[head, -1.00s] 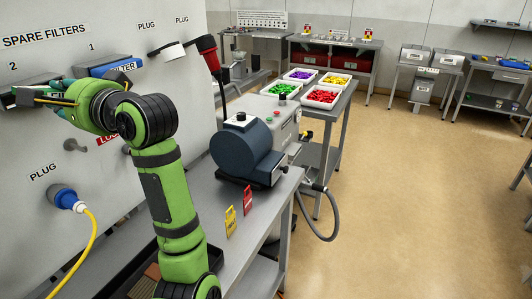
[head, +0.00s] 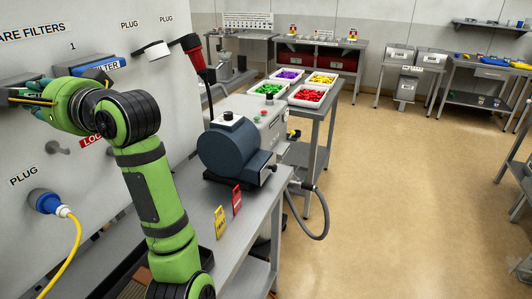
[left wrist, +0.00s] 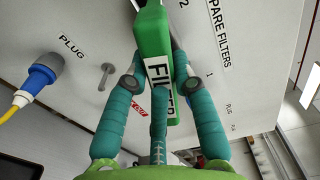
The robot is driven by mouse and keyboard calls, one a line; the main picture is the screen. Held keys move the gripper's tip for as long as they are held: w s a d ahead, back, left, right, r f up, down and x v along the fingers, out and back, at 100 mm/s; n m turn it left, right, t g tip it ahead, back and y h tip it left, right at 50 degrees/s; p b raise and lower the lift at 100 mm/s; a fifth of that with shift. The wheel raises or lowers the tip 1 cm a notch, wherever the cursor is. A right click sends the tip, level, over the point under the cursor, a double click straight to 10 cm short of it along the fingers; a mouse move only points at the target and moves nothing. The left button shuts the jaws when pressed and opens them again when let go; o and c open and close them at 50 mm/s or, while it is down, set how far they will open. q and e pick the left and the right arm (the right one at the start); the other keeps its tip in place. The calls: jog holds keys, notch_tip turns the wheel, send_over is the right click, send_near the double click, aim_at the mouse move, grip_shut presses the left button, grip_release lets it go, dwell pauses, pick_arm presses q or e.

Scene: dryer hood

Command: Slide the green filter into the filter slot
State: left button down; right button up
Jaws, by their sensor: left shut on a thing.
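The green filter (left wrist: 152,35), with a white label lettered FILTER, is gripped between the teal fingers of my left gripper (left wrist: 158,84) in the left wrist view. The gripper is shut on it, close to the grey wall panel under the SPARE FILTERS lettering. In the head view my left gripper (head: 30,103) is at the left edge, by the number 2 spare place, and the green filter is mostly hidden there. A blue filter (head: 105,66) sits in the number 1 place beside it. I cannot make out an empty filter slot. My right gripper is not in view.
A blue plug (head: 47,202) with a yellow cable sticks out of the panel (head: 25,145). A red plug (head: 194,56) hangs higher up. A dark blue drum machine (head: 235,150) stands on the bench, with yellow and red tags (head: 220,222) near it.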

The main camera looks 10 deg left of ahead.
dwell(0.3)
pick_arm(q)
jog(key=shift+b+v, duration=1.15)
jog(key=shift+v, duration=0.55)
jog(key=b+v, duration=0.4)
jog(key=v, duration=0.6)
